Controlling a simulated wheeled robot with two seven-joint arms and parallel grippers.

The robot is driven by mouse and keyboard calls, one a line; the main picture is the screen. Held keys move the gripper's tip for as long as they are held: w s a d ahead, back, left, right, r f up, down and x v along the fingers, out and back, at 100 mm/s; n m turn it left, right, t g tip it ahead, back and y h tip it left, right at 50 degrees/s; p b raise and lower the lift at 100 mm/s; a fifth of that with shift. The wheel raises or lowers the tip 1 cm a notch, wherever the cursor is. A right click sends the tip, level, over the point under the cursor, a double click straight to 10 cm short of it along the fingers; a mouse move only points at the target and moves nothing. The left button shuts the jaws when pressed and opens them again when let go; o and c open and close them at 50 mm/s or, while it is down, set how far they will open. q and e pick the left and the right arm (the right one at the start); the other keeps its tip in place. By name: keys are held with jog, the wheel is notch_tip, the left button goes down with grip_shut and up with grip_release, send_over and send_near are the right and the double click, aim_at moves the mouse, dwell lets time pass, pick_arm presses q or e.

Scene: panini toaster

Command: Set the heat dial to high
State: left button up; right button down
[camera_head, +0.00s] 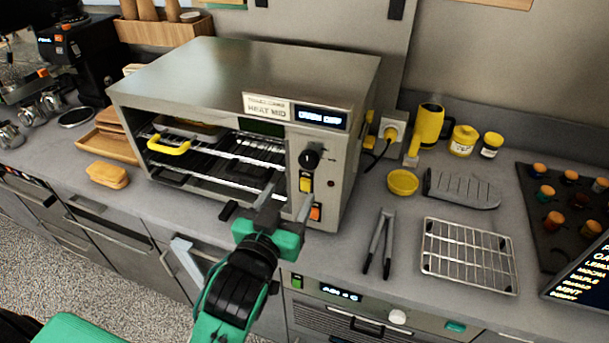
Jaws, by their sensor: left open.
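The panini toaster (240,75) is a steel box on the counter with an open front and wire racks inside. Its black heat dial (309,158) sits on the right front panel, above a yellow switch and an orange button. A label above reads "HEAT MID", beside a lit display (320,117). My left gripper (290,196) is open and empty, in front of the panel, with its fingers pointing toward it, below the dial. It looks apart from the dial; the exact gap is hard to tell. My right gripper is not in view.
A yellow-handled tray (170,148) sits in the toaster. Bread (107,174) lies at the left. The counter's front edge runs below the gripper.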

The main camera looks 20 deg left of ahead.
aim_at(307, 163)
pick_arm(q)
jog(key=w+b, duration=0.1)
jog(key=w, duration=0.8)
jog(key=shift+d+r, duration=0.1)
jog(key=shift+d, duration=0.05)
jog(key=shift+w, duration=0.35)
jog(key=c, duration=1)
